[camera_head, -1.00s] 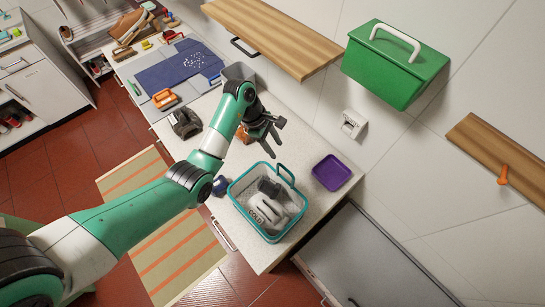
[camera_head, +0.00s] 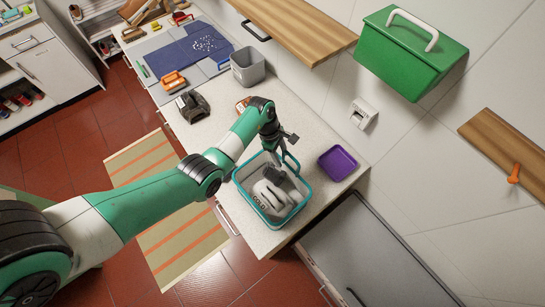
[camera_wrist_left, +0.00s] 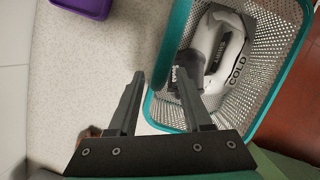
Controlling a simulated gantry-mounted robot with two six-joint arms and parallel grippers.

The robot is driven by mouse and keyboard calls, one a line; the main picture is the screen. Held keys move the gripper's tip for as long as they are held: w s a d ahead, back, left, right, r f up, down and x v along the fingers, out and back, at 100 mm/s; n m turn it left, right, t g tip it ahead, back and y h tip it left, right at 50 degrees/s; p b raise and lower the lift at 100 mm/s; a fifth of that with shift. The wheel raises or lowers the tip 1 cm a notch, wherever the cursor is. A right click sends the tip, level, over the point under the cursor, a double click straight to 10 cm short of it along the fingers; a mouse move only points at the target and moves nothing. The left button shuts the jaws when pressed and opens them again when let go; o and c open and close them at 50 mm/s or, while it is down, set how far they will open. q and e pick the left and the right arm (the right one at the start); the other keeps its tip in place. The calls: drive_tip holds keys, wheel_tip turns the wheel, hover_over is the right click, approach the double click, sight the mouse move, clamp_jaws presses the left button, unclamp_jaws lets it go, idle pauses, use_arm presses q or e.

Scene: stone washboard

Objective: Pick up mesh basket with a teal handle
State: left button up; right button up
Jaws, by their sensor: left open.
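The mesh basket (camera_head: 250,200) has a teal rim and a teal handle (camera_head: 291,163), and it stands upright on the counter near its right end. It holds a white iron-like object (camera_head: 272,194) marked COLD and a dark item. My left gripper (camera_head: 282,147) is open just above the handle side of the basket. In the left wrist view, its two fingers (camera_wrist_left: 158,78) point toward the basket (camera_wrist_left: 245,120), and the teal handle (camera_wrist_left: 175,45) runs up from the gap between the tips. I cannot tell whether they touch. The right gripper is not in view.
A purple tray (camera_head: 337,163) lies right of the basket. A grey bin (camera_head: 248,68), a dark device (camera_head: 192,107) and an orange-handled item (camera_head: 173,80) stand farther back on the counter. A wooden shelf (camera_head: 297,28) and a green box (camera_head: 412,55) are on the wall.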

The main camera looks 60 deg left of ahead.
use_arm(q)
drive_tip(key=shift+x, duration=1)
clamp_jaws()
drive_tip(key=shift+r, duration=0.1)
idle(0.5)
